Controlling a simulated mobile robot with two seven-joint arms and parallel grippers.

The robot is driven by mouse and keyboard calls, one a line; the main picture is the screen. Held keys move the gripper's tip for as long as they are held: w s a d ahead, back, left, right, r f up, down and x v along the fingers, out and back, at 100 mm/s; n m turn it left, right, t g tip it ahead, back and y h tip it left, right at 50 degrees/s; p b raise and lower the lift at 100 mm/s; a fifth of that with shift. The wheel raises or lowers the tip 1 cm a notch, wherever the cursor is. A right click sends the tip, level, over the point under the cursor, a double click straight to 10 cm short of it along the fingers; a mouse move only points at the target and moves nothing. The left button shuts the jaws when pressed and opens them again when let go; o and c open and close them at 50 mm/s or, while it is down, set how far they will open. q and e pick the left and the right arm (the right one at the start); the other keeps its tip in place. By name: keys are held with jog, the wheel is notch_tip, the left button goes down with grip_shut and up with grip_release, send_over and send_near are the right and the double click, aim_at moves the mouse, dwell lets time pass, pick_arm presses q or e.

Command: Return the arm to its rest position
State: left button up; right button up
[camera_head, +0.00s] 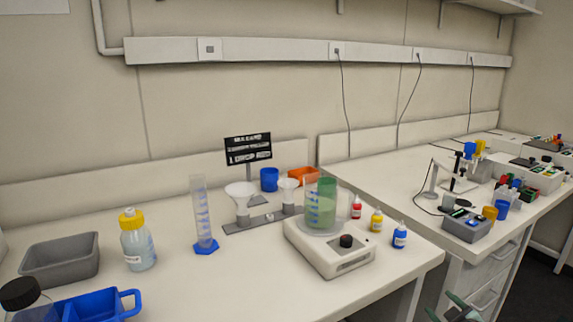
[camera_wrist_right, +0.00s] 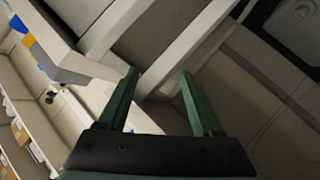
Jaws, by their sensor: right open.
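My right gripper (camera_head: 458,309) shows at the bottom edge of the head view, right of centre, in front of the benches and below the bench top. In the right wrist view my right gripper (camera_wrist_right: 160,90) has its two green fingers apart with nothing between them. Only its tips show in the head view, so most of the right arm is out of sight. My left gripper is not in the head view.
The near bench holds a white stirrer (camera_head: 328,247) with a beaker (camera_head: 321,205), a measuring cylinder (camera_head: 203,220), a yellow-capped bottle (camera_head: 137,245) and small dropper bottles (camera_head: 399,236). Drawers (camera_head: 487,290) stand beside the gripper. Dark floor (camera_head: 540,275) shows at right.

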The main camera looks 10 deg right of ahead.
jog(key=s+a+f+g+y, duration=0.1)
jog(key=s+a+f+y, duration=0.1)
jog(key=s+a+f, duration=0.45)
jog(key=s+a+f+m+g+y, duration=0.1)
jog(key=s+a+f, duration=0.3)
jog(key=a, duration=0.5)
jog(key=s+a+f+g+y, duration=0.1)
jog(key=s+a+f+y, duration=0.1)
jog(key=s+a+f, duration=0.4)
jog(key=s+a+m+g+y, duration=0.1)
jog(key=s+a+m, duration=0.1)
jog(key=s+a, duration=0.75)
pick_arm(q)
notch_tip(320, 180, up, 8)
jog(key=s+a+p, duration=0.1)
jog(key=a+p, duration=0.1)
jog(key=p, duration=0.8)
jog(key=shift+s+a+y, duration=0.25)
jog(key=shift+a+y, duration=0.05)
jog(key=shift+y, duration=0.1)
pick_arm(e)
notch_tip(320, 180, up, 9)
jog(key=d, duration=0.1)
jog(key=shift+f, duration=0.2)
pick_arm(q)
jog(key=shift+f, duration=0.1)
pick_arm(e)
jog(key=shift+w, duration=0.1)
